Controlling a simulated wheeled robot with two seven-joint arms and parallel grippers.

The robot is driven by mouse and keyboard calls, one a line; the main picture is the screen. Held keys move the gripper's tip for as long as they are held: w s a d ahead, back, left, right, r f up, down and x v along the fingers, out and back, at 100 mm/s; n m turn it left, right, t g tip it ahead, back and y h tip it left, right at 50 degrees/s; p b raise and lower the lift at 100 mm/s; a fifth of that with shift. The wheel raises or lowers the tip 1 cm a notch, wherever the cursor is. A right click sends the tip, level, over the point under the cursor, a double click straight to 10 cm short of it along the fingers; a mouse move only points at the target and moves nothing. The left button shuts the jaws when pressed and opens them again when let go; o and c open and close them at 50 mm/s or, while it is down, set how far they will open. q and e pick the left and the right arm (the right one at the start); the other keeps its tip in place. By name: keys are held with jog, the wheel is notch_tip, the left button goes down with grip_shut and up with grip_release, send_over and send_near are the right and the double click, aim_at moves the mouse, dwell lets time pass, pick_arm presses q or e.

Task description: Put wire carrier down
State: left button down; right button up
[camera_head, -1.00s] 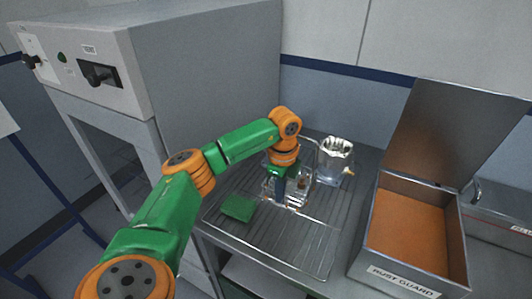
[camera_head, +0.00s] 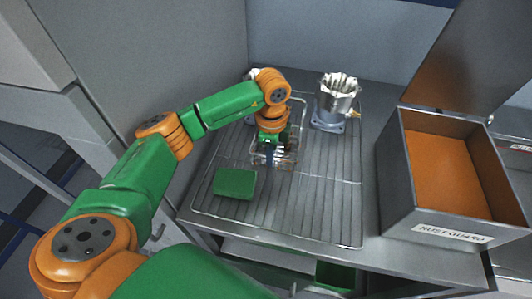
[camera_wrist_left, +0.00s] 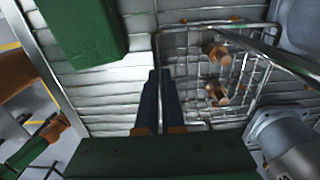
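The wire carrier (camera_head: 289,153) is a small open wire basket over the ribbed rack, partly hidden by my left arm in the head view. In the left wrist view the carrier (camera_wrist_left: 187,60) has several brass-coloured fittings inside. My left gripper (camera_head: 268,163) points down at the carrier's near left side. In the left wrist view its two dark fingers (camera_wrist_left: 160,74) are close together at the carrier's side wire and look shut on it. Whether the carrier's base touches the rack is hard to tell. My right gripper is in neither view.
A green block (camera_head: 234,184) lies on the rack (camera_head: 315,215) left of the carrier. A metal housing (camera_head: 335,100) stands behind it to the right. An open box with an orange inside (camera_head: 435,215) stands at right. The rack's front right part is clear.

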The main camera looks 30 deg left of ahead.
pick_arm(q)
jog(key=shift+d, duration=0.35)
jog(key=c, duration=1.4)
grip_release()
jog(key=shift+d, duration=0.3)
jog(key=shift+c, duration=0.2)
jog(key=o, duration=0.4)
jog(key=shift+a+f, duration=0.1)
jog(key=shift+a, duration=0.3)
jog(key=shift+r, duration=0.2)
jog(key=shift+d+r, duration=0.15)
jog(key=shift+r, duration=0.2)
notch_tip(320, 180, up, 6)
jog(key=shift+f+b, duration=0.1)
jog(key=shift+b, duration=0.9)
notch_tip(320, 180, up, 6)
jog(key=shift+f+p, duration=0.2)
jog(key=shift+p, duration=0.3)
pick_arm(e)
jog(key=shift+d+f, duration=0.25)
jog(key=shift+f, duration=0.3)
